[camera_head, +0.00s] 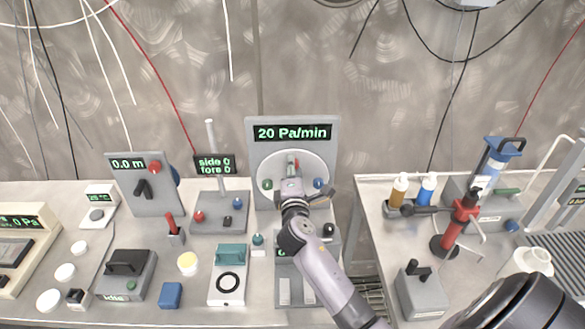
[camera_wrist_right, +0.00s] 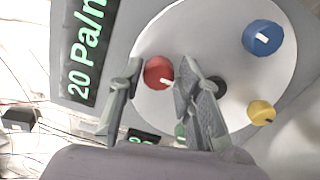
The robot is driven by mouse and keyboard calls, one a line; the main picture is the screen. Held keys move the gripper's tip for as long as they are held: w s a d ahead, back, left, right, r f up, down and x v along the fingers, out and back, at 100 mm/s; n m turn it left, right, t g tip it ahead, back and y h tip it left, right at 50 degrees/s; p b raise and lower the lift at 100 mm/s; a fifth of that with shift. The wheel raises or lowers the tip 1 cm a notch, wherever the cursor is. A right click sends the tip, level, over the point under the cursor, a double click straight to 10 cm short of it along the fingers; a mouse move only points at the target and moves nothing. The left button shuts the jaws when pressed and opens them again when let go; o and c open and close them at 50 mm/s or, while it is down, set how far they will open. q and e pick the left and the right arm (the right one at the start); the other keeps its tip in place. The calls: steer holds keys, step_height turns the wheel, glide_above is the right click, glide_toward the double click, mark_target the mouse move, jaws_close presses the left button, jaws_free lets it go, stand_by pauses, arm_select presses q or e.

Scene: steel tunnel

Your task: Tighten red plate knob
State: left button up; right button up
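A round white plate (camera_head: 262,165) is mounted on a grey upright panel under a display reading "20 Pa/min". In the right wrist view the plate (camera_wrist_right: 225,25) carries a red knob (camera_wrist_right: 158,72), a blue knob (camera_wrist_right: 262,38), a yellow knob (camera_wrist_right: 261,113) and a partly hidden green knob (camera_wrist_right: 180,131). My right gripper (camera_wrist_right: 159,68) is open at the plate, one finger on each side of the red knob. A gap shows at the left finger; whether the right finger touches is unclear. In the head view my right gripper (camera_head: 292,178) covers part of the plate.
Left of the panel stand a "side/fore" device (camera_head: 220,212), a grey "0.0 m" panel (camera_head: 150,185) and a white box with a teal top (camera_head: 228,285). A separate right table holds bottles (camera_head: 398,190) and a red tool on a stand (camera_head: 455,225).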

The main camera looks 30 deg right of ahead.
steer(key=shift+o, duration=1.2)
steer(key=shift+r, duration=0.1)
steer(key=v, duration=1.2)
steer(key=shift+s, duration=0.15)
